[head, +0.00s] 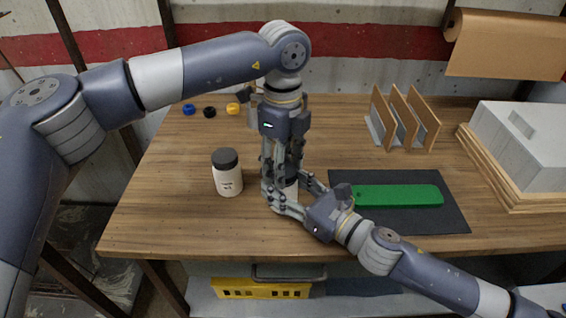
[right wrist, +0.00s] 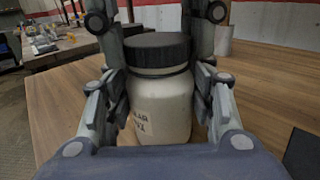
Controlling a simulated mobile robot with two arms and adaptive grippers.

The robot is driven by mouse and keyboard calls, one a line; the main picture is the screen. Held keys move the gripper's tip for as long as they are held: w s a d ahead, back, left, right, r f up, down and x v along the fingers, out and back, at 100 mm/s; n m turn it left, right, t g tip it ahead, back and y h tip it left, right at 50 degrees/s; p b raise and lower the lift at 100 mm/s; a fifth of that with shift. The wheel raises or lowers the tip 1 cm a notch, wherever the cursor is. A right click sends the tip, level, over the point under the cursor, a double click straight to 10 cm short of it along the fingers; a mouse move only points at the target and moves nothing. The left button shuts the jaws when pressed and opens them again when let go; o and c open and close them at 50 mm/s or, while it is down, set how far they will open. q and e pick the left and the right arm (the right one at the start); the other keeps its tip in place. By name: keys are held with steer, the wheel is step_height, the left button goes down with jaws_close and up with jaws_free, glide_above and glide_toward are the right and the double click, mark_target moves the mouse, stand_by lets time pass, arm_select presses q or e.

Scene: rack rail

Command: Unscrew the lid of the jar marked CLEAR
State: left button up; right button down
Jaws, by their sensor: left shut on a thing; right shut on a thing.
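The jar (right wrist: 163,110) is cream-white with a black lid (right wrist: 157,50). My right gripper (head: 287,194) is shut around the jar body from the front right, with a finger on each side. My left gripper (head: 281,172) points straight down from above and is shut on the lid; its fingers show on both sides of the lid in the right wrist view. The jar stands upright, and in the head view the grippers mostly hide it; a small part of its body (head: 291,190) shows.
A second white jar (head: 228,180) with a dark lid stands to the left. Blue, black and yellow caps (head: 209,112) lie at the back left. A green bar (head: 400,195) lies on a dark mat (head: 430,221) to the right. A wooden rack (head: 405,118) stands behind.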

arm_select(q)
steer(key=shift+n, duration=1)
steer(key=shift+r, duration=0.15)
steer(key=shift+r, duration=0.95)
steer(key=shift+r, duration=2.05)
arm_select(e)
steer(key=c, duration=0.6)
jaws_free()
steer(key=shift+c, duration=0.2)
